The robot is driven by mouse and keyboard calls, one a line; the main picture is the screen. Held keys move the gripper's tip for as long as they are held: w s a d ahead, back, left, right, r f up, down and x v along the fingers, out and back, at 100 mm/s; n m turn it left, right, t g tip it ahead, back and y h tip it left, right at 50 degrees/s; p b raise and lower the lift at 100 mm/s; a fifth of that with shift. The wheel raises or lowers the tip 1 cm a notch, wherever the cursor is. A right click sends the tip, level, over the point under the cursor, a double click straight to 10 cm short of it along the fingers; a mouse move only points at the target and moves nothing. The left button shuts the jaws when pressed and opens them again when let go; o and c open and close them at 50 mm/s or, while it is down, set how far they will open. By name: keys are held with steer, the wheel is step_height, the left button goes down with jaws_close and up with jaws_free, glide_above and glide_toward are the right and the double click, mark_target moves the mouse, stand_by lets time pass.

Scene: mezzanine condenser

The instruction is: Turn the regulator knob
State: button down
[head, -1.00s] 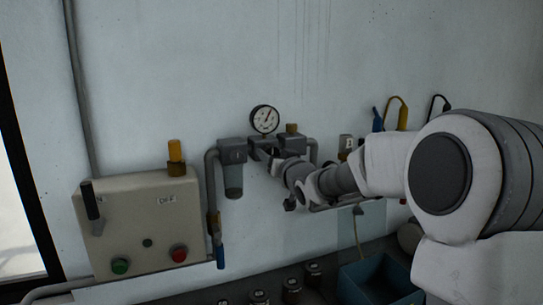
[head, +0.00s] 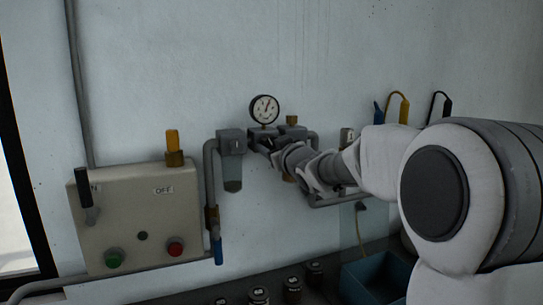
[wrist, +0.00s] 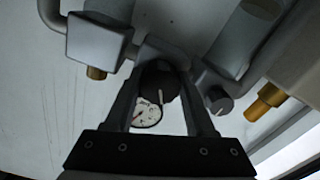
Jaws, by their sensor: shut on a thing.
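The regulator knob (wrist: 158,82) is a dark round knob with a pale mark line, seen in the wrist view between my two fingers. My gripper (wrist: 160,84) is shut on it, one finger on each side. In the head view, my gripper (head: 262,146) reaches the wall unit just below the gauge, and my wrist hides the knob. The round white pressure gauge (head: 264,109) stands above the unit, and it also shows in the wrist view (wrist: 147,112), partly behind the knob.
A grey filter bowl (head: 232,171) hangs left of the regulator. A beige control box (head: 140,220) with a lever and green and red buttons is at left. Jars (head: 292,288) and a blue bin (head: 376,276) sit below. Blue and yellow hooked items (head: 403,108) hang at right.

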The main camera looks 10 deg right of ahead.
steer(key=n+b, duration=0.1)
steer(key=n, duration=0.1)
steer(key=n+b, duration=0.1)
steer(key=shift+f+n, duration=0.2)
steer(key=shift+n, duration=0.2)
steer(key=n+b, duration=0.2)
steer(key=n, duration=0.1)
steer(key=shift+n, duration=0.3)
steer(key=n+b, duration=0.3)
steer(key=n, duration=0.3)
steer(key=shift+r, duration=0.1)
steer(key=n+b, duration=0.3)
steer(key=n, duration=0.4)
steer(key=shift+r+n, duration=0.1)
steer(key=shift+n, duration=0.2)
steer(key=n+b, duration=0.1)
steer(key=n, duration=0.3)
steer(key=shift+b, duration=0.3)
steer(key=shift+n+b, duration=0.4)
steer(key=shift+n, duration=1)
steer(key=shift+r, duration=0.1)
steer(key=shift+c, duration=1.3)
jaws_free()
